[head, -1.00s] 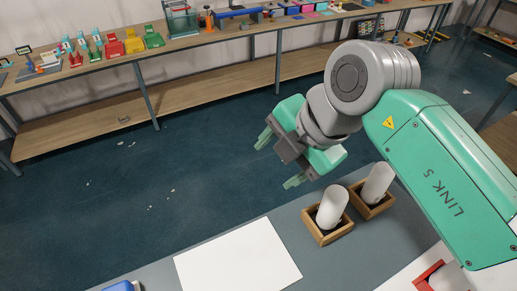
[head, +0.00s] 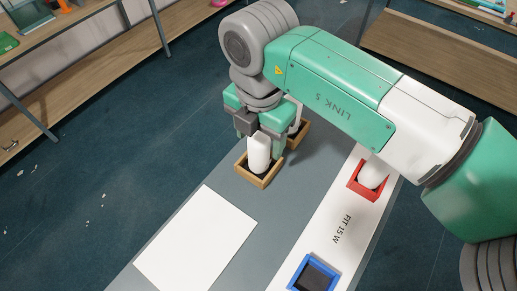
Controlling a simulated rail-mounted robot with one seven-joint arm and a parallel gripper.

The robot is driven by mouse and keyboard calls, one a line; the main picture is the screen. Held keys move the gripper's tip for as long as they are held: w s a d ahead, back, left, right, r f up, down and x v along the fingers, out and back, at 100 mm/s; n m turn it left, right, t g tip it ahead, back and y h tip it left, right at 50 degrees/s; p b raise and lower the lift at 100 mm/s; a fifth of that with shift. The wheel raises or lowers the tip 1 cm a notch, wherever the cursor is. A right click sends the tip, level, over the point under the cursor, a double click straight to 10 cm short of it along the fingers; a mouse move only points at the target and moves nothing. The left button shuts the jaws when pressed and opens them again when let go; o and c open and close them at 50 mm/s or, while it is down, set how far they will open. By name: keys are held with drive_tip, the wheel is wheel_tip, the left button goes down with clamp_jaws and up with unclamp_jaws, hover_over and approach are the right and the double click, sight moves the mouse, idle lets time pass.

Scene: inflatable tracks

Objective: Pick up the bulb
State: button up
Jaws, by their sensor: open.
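A white cylindrical bulb (head: 260,153) stands in the nearer wooden box (head: 265,182) on the grey table. Behind it, a second white bulb (head: 296,124) in another wooden box (head: 301,137) is partly hidden by my gripper. My gripper (head: 259,137) is open and points down at the nearer bulb. Its fingers show to the left and right of the bulb's upper part; I cannot tell whether they touch it. A third white bulb (head: 372,174) leans in a red box (head: 366,193), partly under my arm.
A white strip marked "FIT 15 W" (head: 338,228) carries the red box and a blue box (head: 300,286) with a dark inside. A blank white sheet (head: 195,243) lies at the left of the table. Shelves stand beyond the floor.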

drive_tip(key=shift+s+f, duration=0.15)
drive_tip(key=shift+f, duration=1.4)
drive_tip(key=c, duration=1)
drive_tip(key=shift+c, duration=0.2)
drive_tip(key=shift+r, duration=0.45)
wheel_tip(320, 180, up, 3)
drive_tip(key=shift+f+b, duration=0.15)
drive_tip(key=shift+b, duration=0.25)
drive_tip(key=s+d+r+b, duration=0.1)
drive_tip(key=s+b, duration=0.2)
drive_tip(key=s, duration=1.3)
drive_tip(key=shift+d+r, duration=0.15)
drive_tip(key=shift+r, duration=0.05)
